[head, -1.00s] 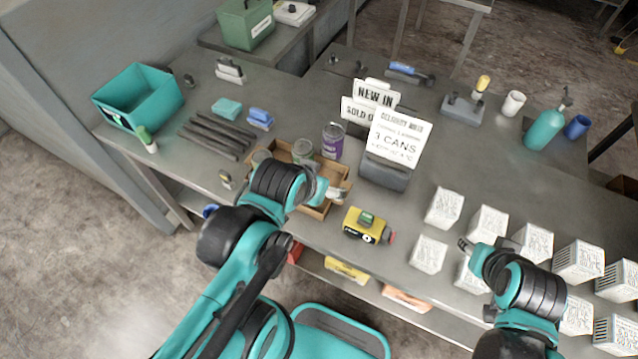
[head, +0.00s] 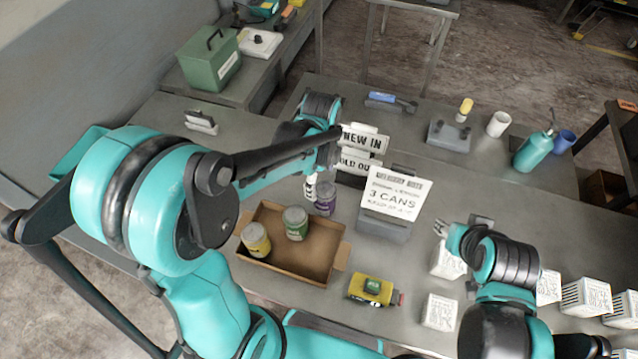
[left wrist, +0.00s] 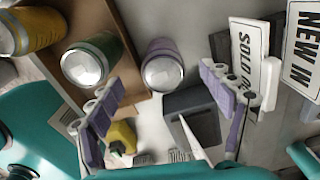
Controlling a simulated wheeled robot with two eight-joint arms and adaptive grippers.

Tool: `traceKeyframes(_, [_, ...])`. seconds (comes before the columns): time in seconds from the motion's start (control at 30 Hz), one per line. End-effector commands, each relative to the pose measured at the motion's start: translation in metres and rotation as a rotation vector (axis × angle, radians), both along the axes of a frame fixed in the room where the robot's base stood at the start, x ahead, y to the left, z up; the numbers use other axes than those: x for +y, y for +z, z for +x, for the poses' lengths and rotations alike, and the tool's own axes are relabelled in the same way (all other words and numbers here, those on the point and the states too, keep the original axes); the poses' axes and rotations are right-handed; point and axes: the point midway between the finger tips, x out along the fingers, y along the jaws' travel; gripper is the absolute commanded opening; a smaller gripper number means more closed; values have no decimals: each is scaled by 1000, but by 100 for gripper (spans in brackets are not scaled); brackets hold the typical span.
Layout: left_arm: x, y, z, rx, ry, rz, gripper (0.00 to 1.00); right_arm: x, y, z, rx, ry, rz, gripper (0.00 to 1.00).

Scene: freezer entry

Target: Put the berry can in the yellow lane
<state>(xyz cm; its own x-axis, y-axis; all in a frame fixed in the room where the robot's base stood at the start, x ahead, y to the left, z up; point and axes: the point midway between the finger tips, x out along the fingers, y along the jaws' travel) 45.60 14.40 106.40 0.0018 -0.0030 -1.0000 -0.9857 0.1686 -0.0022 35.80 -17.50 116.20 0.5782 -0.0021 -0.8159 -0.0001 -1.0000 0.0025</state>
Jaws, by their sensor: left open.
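The purple can (head: 325,200), which I take for the berry can, stands upright by the back right edge of the cardboard tray (head: 318,270). My left gripper (head: 320,183) is open above it, reaching down from the back left. In the left wrist view the purple can (left wrist: 162,66) lies between and beyond the spread fingers of the left gripper (left wrist: 160,82), apparently not gripped. A green can (head: 296,223) and a yellow can (head: 256,240) stand in the tray. My right gripper (head: 440,228) is near the white boxes, its jaw state unclear. I cannot make out a yellow lane.
A yellow device (head: 371,289) lies at the table's front.

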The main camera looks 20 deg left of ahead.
Motion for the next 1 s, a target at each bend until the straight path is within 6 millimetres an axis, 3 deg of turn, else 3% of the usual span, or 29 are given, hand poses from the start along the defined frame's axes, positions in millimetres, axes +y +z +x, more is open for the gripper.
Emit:
traceKeyframes(0.6, [-12,-76,3,6,-23,0,80,0,-20,0,0,0,0,40])
traceKeyframes(0.9, [-12,-80,3,6,-22,0,80,0,-20,0,0,0,0,40])
traceKeyframes(1.0, [-12,-79,3,6,-22,0,54,0,-20,0,0,0,0,40])
